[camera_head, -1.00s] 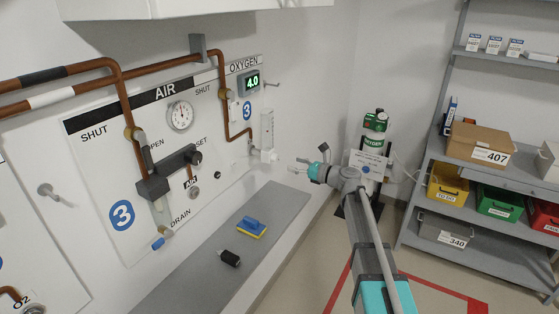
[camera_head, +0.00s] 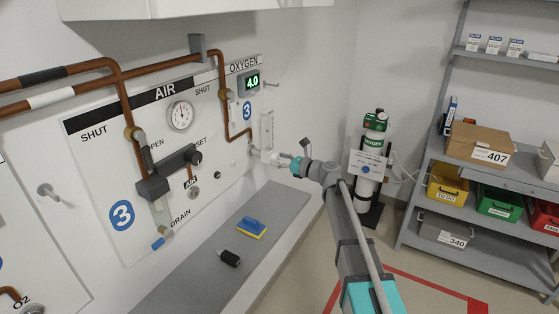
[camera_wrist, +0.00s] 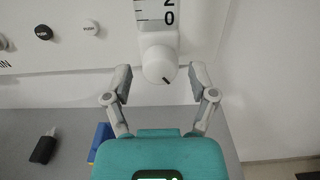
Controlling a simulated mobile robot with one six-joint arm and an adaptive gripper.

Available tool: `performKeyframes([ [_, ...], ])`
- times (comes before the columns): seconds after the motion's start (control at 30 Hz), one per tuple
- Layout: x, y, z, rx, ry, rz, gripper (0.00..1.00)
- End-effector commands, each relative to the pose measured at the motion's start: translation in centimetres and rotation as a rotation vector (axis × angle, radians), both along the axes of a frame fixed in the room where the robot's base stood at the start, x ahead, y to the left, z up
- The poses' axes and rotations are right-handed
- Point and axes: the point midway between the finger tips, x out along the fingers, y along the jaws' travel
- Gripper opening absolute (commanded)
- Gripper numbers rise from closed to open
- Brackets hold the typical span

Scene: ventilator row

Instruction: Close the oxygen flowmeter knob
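The oxygen flowmeter (camera_head: 266,128) is mounted on the wall panel below the OXYGEN label, with a scale that shows 0 and 2 in the wrist view (camera_wrist: 157,12). Its white round knob (camera_wrist: 159,64) has a dark pointer mark, at the lower right of its face. My gripper (camera_wrist: 160,78) is open, with one finger on each side of the knob and visible gaps between. In the head view my gripper (camera_head: 272,158) is at the flowmeter's lower end and hides most of the knob. A display (camera_head: 252,82) above reads 4.0.
A grey ledge (camera_head: 205,255) runs below the panel, with a blue and yellow sponge (camera_head: 251,228) and a black bottle (camera_head: 230,258) on it. A green-topped oxygen cylinder (camera_head: 372,155) stands near my arm. A shelf with bins (camera_head: 447,184) is at the right.

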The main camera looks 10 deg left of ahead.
Motion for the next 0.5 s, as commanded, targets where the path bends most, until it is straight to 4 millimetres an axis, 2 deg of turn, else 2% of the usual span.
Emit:
performKeyframes([
  [0.03,0.00,-0.01,0.00,0.000,0.000,0.000,0.56],
  [0.33,0.01,-0.02,0.00,0.000,0.000,0.000,0.00],
  [0.5,0.01,-0.02,0.00,-0.001,-0.003,0.000,0.00],
])
